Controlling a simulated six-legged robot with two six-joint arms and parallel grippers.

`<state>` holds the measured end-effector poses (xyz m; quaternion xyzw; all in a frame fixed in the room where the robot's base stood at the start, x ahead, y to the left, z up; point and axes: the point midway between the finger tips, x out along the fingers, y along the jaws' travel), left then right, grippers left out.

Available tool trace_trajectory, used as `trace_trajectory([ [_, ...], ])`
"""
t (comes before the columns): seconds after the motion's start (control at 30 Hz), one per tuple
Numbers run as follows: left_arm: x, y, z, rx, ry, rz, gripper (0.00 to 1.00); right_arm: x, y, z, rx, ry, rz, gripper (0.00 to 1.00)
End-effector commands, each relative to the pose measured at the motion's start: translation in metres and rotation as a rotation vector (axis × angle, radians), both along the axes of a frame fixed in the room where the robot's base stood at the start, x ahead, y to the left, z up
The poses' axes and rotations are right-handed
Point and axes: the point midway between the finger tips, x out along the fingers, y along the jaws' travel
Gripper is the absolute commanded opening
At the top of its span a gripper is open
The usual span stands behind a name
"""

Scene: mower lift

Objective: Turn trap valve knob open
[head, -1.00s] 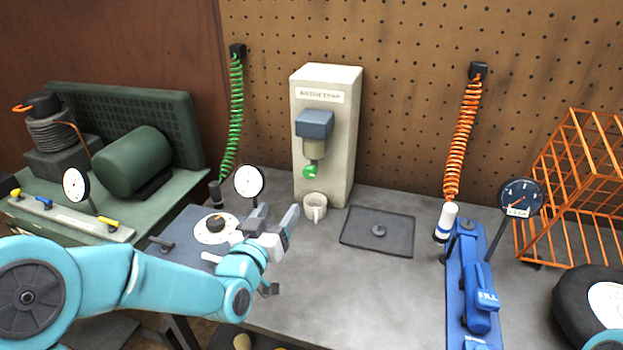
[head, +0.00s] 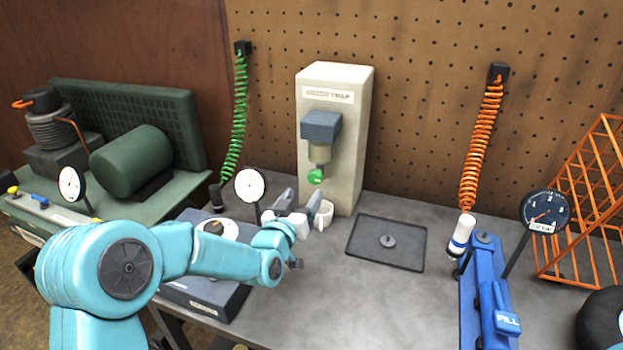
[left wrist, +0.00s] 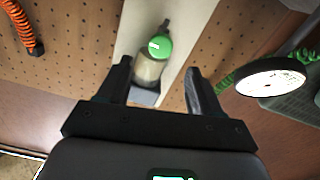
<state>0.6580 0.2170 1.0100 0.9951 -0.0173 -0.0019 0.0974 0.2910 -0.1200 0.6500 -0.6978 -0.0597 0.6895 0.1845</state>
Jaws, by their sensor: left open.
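The green trap valve knob (head: 316,177) sits at the bottom of the moisture trap, under its bowl (head: 320,153) and blue-grey head (head: 321,126) on the cream post (head: 338,180). My left gripper (head: 300,203) is open and empty, below and a little left of the knob, near the white mug (head: 325,212). In the left wrist view the knob (left wrist: 160,46) shows beyond and between the two open fingers (left wrist: 157,78), apart from them. My right gripper is not in view.
A white dial gauge (head: 250,185) stands left of my gripper, with a green coiled hose (head: 238,120) behind. A dark tray (head: 386,242) lies right of the mug. The blue fill tool (head: 485,290) and orange rack (head: 585,200) are farther right.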

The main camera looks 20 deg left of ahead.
Motion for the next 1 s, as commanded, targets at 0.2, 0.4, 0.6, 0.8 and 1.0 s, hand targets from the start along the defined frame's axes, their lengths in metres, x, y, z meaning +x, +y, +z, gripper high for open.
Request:
trace_trajectory([
  [0.2, 0.045, -0.002, 0.001, -0.001, 0.0, 0.001, 0.65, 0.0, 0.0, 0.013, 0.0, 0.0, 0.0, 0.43],
  [0.4, 0.065, -0.002, 0.0, -0.001, 0.0, 0.001, 0.65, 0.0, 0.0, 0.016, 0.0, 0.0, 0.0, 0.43],
  [0.6, 0.069, -0.002, -0.001, -0.001, 0.001, 0.0, 0.65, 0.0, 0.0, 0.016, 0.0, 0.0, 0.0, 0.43],
  [0.8, 0.069, -0.002, 0.0, -0.001, 0.0, 0.0, 0.46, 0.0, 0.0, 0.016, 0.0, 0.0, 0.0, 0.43],
  [1.0, 0.069, -0.002, 0.0, -0.001, 0.0, 0.001, 0.1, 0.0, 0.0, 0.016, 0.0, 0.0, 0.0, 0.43],
])
